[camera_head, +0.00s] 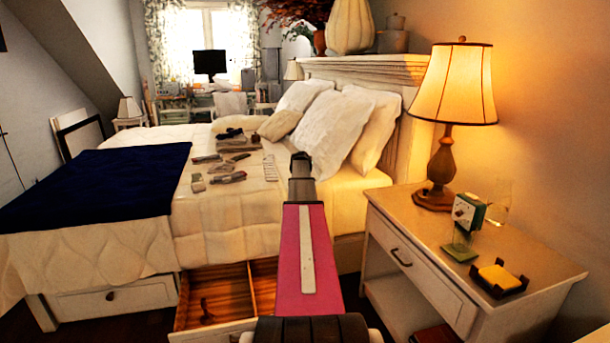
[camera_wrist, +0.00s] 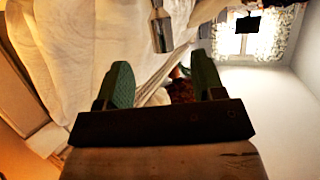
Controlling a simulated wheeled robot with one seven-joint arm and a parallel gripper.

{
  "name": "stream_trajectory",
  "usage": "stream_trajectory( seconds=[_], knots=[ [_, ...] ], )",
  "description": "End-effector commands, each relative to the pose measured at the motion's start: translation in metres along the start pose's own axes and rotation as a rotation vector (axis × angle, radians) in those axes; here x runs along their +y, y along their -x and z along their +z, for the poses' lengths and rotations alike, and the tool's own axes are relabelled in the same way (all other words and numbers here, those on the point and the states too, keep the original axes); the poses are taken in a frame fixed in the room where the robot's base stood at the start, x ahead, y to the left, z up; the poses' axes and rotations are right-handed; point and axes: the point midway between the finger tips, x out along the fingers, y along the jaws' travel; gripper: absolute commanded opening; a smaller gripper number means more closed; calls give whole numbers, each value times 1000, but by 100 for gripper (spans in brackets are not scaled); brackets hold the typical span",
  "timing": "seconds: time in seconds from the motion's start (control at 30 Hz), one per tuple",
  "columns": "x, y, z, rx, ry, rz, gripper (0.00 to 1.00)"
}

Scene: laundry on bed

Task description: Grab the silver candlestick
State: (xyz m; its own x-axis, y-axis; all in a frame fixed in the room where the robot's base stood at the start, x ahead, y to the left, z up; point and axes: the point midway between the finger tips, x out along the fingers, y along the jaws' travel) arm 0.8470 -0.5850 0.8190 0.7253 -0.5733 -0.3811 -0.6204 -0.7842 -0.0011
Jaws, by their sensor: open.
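I cannot pick out the silver candlestick with certainty in either view. In the wrist view, a grey, bottle-shaped thing (camera_wrist: 161,32) with a narrow neck shows beyond my fingers, near the top middle; I cannot tell whether it is the candlestick. My gripper (camera_wrist: 163,80) is open, its two green fingers spread wide, and nothing shows clasped between them. In the head view, my arm reaches forward over the near side of the bed (camera_head: 222,238), and its dark end is in front of the pillows. The fingers are not clear there.
Several small items (camera_head: 228,178) lie on the bed by the pillows (camera_head: 334,130). An open drawer (camera_head: 215,300) juts from the bed base. At right, a nightstand (camera_head: 425,262) carries a lit lamp (camera_head: 456,85), a green box (camera_head: 468,212) and a yellow block (camera_head: 498,277) in a dark holder.

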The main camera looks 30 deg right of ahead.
Motion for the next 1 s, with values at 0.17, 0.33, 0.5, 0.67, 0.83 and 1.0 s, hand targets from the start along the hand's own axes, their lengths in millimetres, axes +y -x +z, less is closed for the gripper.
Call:
stream_trajectory(
  seconds=[0.17, 0.33, 0.5, 0.67, 0.83, 1.0],
  knots=[
    [0, -20, -1, 0, 0, 0, 62],
    [0, -46, -1, -1, 1, 1, 62],
    [0, -57, -1, -1, 1, 0, 62],
    [0, -71, -3, -1, 1, 1, 62],
    [0, -96, -6, -1, 1, 0, 62],
    [0, -107, -5, 1, 1, 0, 62]
  ],
)
